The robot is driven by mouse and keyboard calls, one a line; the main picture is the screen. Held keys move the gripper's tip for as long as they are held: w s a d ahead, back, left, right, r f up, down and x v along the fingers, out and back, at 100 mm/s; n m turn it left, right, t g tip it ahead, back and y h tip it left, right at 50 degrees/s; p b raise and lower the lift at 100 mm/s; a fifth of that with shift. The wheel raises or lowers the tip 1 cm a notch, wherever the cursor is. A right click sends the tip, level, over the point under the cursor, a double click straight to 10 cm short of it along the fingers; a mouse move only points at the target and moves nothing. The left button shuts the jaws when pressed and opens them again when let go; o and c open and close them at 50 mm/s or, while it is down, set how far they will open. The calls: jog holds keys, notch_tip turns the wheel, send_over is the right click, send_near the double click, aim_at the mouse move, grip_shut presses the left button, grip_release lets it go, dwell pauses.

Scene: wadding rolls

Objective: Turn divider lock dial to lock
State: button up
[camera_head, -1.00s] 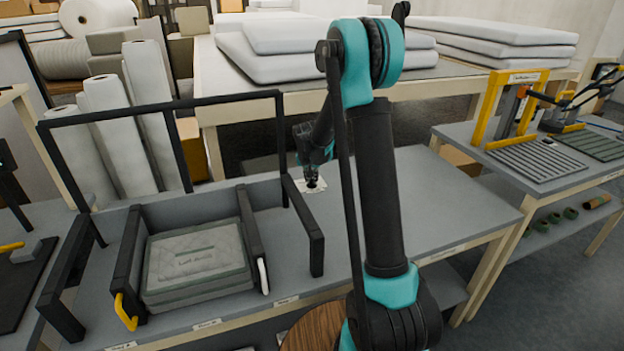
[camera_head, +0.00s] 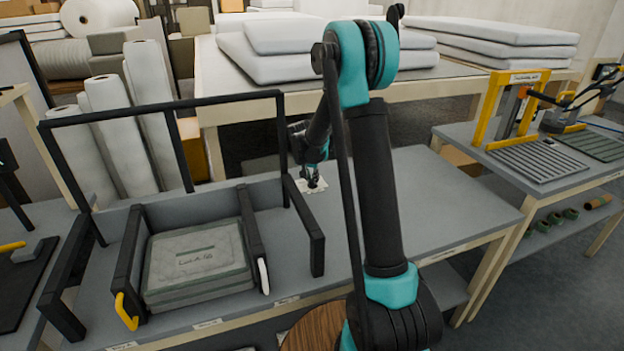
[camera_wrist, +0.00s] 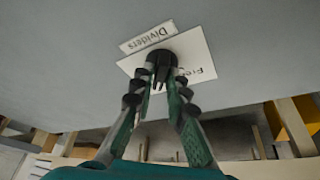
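The divider lock dial (camera_wrist: 162,62) is a small black knob on a white plate (camera_wrist: 198,56) in the wrist view. The plate carries upside-down lettering that seems to read "Free"; the rest is covered by the dial and fingers. A label reading "Dividers" (camera_wrist: 148,36) sits beside the plate. My gripper (camera_wrist: 162,76) has one finger on each side of the dial, and both tips appear to touch it. In the head view my gripper (camera_head: 313,186) points down at the white plate (camera_head: 307,187) on the grey table; the dial is hidden there.
A black-framed bin (camera_head: 128,262) with folded grey quilted pads (camera_head: 197,262) stands left of my gripper. Its black upright frame (camera_head: 283,140) is close by. White rolls (camera_head: 110,120) stand behind. The tabletop (camera_head: 415,205) to the right is clear.

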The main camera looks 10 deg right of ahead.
aim_at(312, 180)
jog(key=shift+o, duration=1.4)
notch_tip(312, 180, up, 10)
jog(key=s+d+f+n, duration=0.1)
jog(key=s+f+n, duration=0.1)
jog(key=s, duration=1)
jog(key=s+d+f+n+y, duration=0.1)
jog(key=s+f+n, duration=0.1)
jog(key=s, duration=1.1)
jog(key=s+d+f+n+y, duration=0.1)
jog(key=s+d+f+n, duration=0.1)
jog(key=s, duration=1.1)
jog(key=shift+s+f, duration=0.1)
jog(key=shift+f, duration=0.6)
